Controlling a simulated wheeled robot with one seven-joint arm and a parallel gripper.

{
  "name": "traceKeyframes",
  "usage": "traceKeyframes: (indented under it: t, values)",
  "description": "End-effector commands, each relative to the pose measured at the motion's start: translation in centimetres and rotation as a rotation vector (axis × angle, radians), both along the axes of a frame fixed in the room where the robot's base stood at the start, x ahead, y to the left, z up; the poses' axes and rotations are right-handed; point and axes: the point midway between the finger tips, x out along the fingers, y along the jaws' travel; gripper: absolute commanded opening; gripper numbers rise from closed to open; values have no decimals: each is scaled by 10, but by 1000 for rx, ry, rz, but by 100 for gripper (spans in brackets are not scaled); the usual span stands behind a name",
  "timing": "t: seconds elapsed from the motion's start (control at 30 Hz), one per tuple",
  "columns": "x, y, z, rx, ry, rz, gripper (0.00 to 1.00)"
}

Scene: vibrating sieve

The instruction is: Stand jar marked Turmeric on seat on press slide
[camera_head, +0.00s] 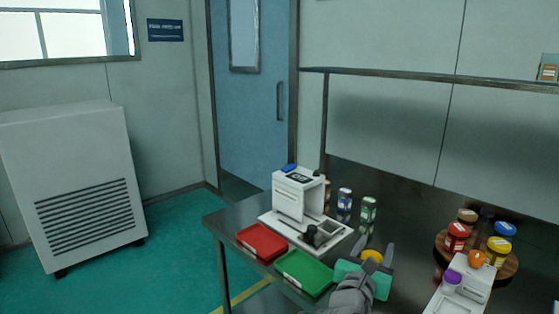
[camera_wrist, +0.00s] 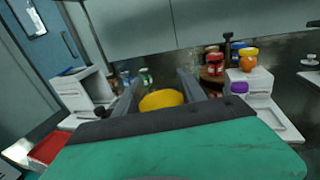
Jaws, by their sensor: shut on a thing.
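My gripper (camera_head: 374,256) is shut on a jar with a yellow lid (camera_head: 372,255), held above the front of the dark table. In the wrist view the yellow lid (camera_wrist: 161,99) sits between the two fingers; the jar's body and any label are hidden. To the left in the head view stands a white machine (camera_head: 299,196) whose base plate carries a dark knob (camera_head: 311,234) and a square grey recess (camera_head: 328,228). On the right is a white device (camera_head: 467,284) with an orange knob-like top and a purple-lidded thing. I cannot tell which one is the press.
A red tray (camera_head: 262,242) and a green tray (camera_head: 304,272) lie at the table's left front. Two small jars (camera_head: 344,198) (camera_head: 369,209) stand behind. A round wooden board (camera_head: 514,266) with several jars is at the right. A shelf (camera_head: 430,79) runs above.

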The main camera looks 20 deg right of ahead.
Motion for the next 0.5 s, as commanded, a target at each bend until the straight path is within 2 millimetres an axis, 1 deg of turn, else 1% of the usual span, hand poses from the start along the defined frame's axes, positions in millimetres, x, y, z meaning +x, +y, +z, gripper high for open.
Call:
traceKeyframes:
  t: [0.03, 0.07, 0.1, 0.2, 0.3, 0.4, 0.5]
  values:
    - [14, 33, 0, 0, -1, 78, 1]
    - [20, 49, -1, 0, -1, 116, 1]
    - [26, 70, -2, 0, 0, 165, 1]
    - [37, 117, -3, 0, -1, 270, 1]
    - [41, 154, -4, 0, -3, 355, 1]
    - [43, 184, -5, 1, -2, 421, 1]
    - [43, 207, -6, 1, -2, 475, 1]
